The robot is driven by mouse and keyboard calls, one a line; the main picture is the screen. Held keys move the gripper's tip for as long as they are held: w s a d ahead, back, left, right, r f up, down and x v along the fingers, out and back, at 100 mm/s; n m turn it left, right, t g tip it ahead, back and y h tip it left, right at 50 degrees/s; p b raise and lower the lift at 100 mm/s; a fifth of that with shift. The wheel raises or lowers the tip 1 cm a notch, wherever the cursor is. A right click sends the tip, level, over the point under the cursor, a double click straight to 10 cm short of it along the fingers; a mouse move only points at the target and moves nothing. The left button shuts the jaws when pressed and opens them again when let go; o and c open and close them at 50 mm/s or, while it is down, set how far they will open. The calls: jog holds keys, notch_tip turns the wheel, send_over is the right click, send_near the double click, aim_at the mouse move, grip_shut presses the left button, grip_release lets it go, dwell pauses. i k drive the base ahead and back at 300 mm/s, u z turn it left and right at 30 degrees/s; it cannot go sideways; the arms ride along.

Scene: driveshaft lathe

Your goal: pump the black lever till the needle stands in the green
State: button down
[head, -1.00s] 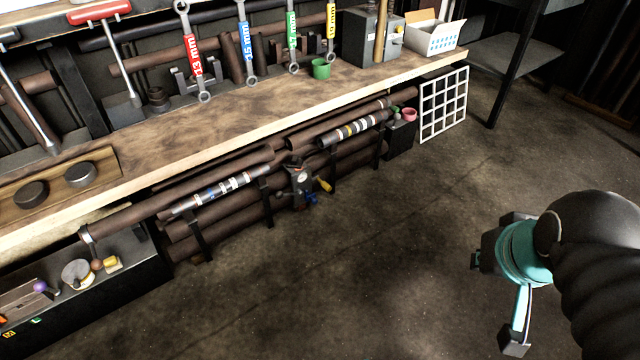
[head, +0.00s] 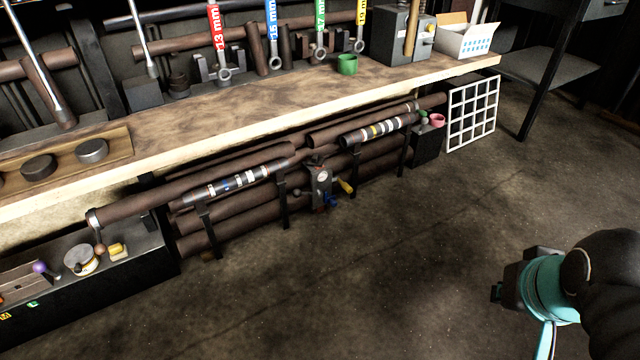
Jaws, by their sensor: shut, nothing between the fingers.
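A small grey unit with a round white dial (head: 321,175) stands low among the dark pipes under the workbench. It has a yellow handle (head: 346,186) and blue and red parts. Its needle and any green zone are too small to read. I cannot make out a black lever for certain there. A second white round dial (head: 82,260) lies on the black cabinet at the lower left. My gripper (head: 528,290) is at the lower right, over open floor, far from both dials. It is shut and empty, and part of it is cut off by the lower edge.
The wooden workbench (head: 270,105) runs across the view, with wrenches, a green cup (head: 347,64) and a white box (head: 467,40). A white grid (head: 472,113) and a pink cup (head: 437,120) are near its right end. The floor (head: 400,260) before the pipes is clear.

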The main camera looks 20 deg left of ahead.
aim_at(297, 193)
jog(key=u, duration=2.6)
jog(key=i, duration=1.85)
jog(key=z, duration=2.75)
